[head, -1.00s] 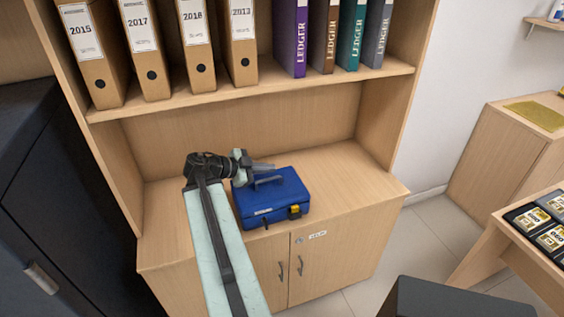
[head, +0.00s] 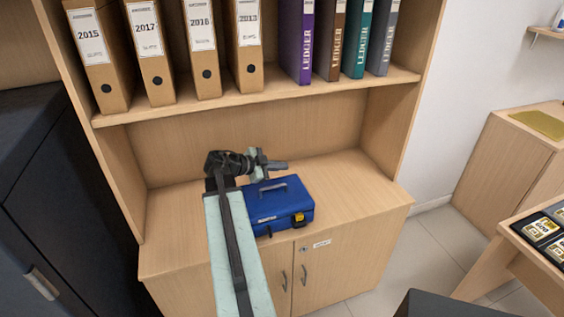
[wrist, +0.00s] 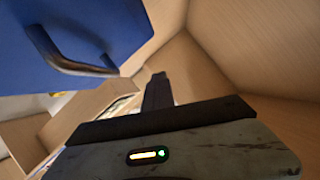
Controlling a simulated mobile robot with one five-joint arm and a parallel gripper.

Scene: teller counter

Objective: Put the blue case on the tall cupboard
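The blue case (head: 283,208) stands on the wooden shelf unit's lower counter, with its handle on top and a yellow latch in front. In the wrist view, the case (wrist: 60,35) fills the upper left with its dark handle across it. My gripper (head: 276,166) is just behind and above the case's back edge, pointing right and apart from the handle. In the wrist view only one dark finger shape (wrist: 157,92) shows clearly, with nothing held, so its opening cannot be judged. A dark cupboard (head: 70,200) stands at the left; its top is partly in view.
A shelf (head: 270,93) above the counter holds several binders (head: 150,55) and ledgers (head: 330,40), over my gripper. The counter (head: 350,185) is bare right of the case. A low wooden cabinet (head: 510,165) and a table with trays (head: 525,250) stand at the right.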

